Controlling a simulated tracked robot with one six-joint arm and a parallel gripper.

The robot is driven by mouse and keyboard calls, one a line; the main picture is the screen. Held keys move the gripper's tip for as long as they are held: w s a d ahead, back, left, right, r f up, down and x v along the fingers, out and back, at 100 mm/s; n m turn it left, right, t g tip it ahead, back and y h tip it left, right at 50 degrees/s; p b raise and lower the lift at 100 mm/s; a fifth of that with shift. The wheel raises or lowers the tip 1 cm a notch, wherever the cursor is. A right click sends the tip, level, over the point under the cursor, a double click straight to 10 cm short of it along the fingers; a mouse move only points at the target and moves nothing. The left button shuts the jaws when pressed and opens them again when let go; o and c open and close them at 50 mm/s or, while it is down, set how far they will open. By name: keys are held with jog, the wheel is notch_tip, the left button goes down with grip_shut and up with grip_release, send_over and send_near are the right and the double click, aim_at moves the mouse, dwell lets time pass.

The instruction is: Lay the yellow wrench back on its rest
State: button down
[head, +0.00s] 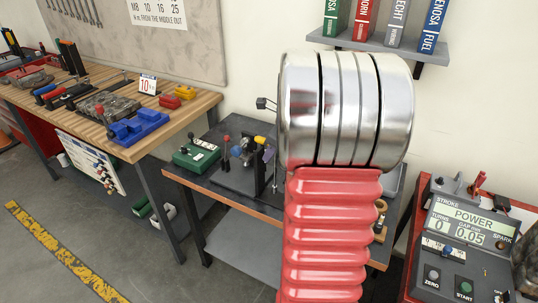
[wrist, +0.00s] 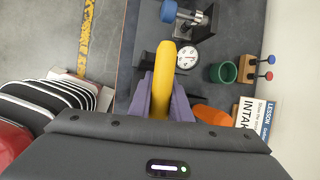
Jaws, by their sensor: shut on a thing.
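The yellow wrench (wrist: 164,75) shows in the wrist view as a thick yellow shaft with a rounded far end. It sticks out ahead between the purple fingers of my gripper (wrist: 166,98), which is shut on it. Its near end is hidden behind the gripper body. The wrench is over or close above a dark bench top (wrist: 135,60); I cannot tell whether it touches. I cannot make out the wrench's rest in either view.
Around the wrench are a round white dial (wrist: 187,57), a blue-knobbed metal fixture (wrist: 190,18), a green cup (wrist: 223,72), an orange piece (wrist: 212,115) and a lesson card (wrist: 255,112). The head view shows a wooden workbench (head: 190,101) left and a control panel (head: 462,245) right.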

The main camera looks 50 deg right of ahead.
jog(key=shift+f, duration=1.2)
jog(key=c, duration=1.6)
grip_release()
jog(key=shift+o, duration=0.2)
jog(key=v, duration=1.3)
jog(key=shift+s+r, duration=0.2)
jog(key=shift+r, duration=0.05)
jog(key=shift+r, duration=0.1)
